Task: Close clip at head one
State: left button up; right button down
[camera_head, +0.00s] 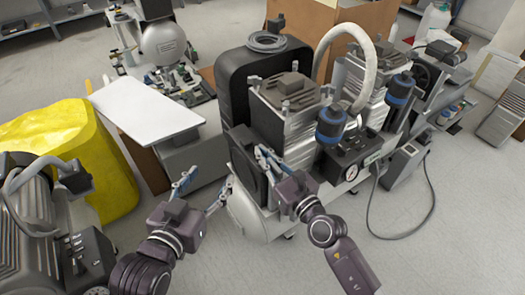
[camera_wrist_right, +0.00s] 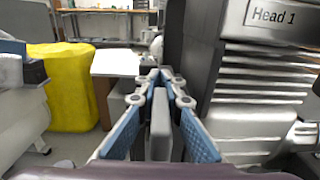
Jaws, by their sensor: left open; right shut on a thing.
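Head one is the finned metal block labelled "Head 1" (camera_wrist_right: 272,16) at the right of the right wrist view. In the head view, the finned head (camera_head: 283,125) nearest my grippers appears to be the same one. My right gripper (camera_head: 262,156) is at its lower left side, beside the dark round cover. In the right wrist view its blue-padded fingers (camera_wrist_right: 166,78) close together on a small dark part, seemingly the clip; its shape is mostly hidden by the fingers. My left gripper (camera_head: 205,190) is open and empty, left of the compressor, with its fingers spread.
A second finned head, blue-capped cylinders (camera_head: 331,124) and a gauge panel (camera_head: 352,165) stand to the right. A white board (camera_head: 148,110) and a yellow bag (camera_head: 60,140) are on the left. Another machine (camera_head: 40,220) is at the near left. Floor is clear at the front right.

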aim_at(282, 176)
jog(key=shift+w+r, duration=0.1)
jog(key=c, duration=2)
grip_release()
jog(key=shift+s+d, duration=0.1)
jog(key=shift+s, duration=0.1)
jog(key=v, duration=1.1)
jog(key=shift+s+d, duration=0.25)
jog(key=shift+s, duration=0.05)
